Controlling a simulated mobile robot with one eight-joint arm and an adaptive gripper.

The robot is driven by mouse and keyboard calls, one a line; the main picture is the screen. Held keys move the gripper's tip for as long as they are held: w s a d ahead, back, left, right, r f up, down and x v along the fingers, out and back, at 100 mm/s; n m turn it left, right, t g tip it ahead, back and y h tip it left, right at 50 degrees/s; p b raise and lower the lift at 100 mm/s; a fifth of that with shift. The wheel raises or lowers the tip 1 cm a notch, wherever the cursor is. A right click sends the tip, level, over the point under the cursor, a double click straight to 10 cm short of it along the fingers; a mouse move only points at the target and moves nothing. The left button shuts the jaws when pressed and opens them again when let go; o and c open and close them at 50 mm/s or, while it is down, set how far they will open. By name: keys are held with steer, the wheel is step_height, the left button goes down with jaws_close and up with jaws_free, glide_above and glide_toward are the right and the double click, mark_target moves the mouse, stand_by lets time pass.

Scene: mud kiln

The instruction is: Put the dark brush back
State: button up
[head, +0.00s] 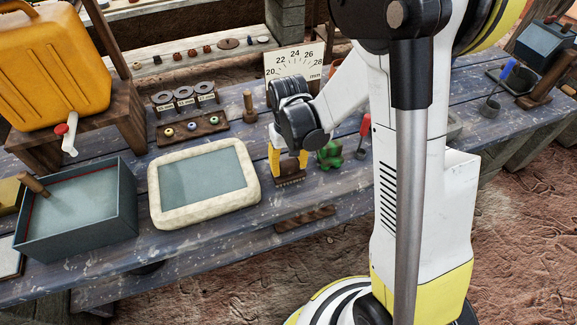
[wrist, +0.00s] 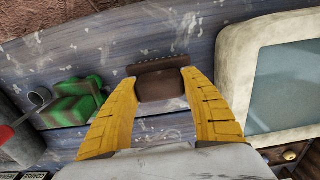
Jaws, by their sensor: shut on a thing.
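My gripper (head: 288,162) points down over the blue-grey table, its yellow fingers shut on the sides of a dark brown brush (head: 290,172). In the wrist view the brush (wrist: 161,86) shows as a brown block between the fingertips (wrist: 160,80). Its lower part shows below the fingers in the head view. I cannot tell whether it touches the table. A flat dark wooden strip (head: 305,219) lies near the table's front edge, apart from the brush; it also shows just beyond the brush in the wrist view (wrist: 172,65).
A cream-framed panel (head: 155,190) lies left of my gripper. A green object (head: 330,155) and a red-handled tool (head: 364,128) are close on the right. Behind stand a wooden peg (head: 249,106) and a numbered dial plate (head: 297,62). A grey basin (head: 128,205) is farther left.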

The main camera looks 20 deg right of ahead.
mark_target(289, 162)
steer(key=shift+f, duration=0.1)
steer(key=o, duration=0.9)
steer(key=shift+f, duration=0.15)
steer(key=o, duration=0.4)
step_height(289, 162, up, 13)
steer(key=p, duration=0.5)
steer(key=s+r+t, duration=0.7)
steer(key=s+r, duration=0.5)
steer(key=shift+s+b, duration=0.3)
steer(key=shift+s, duration=0.05)
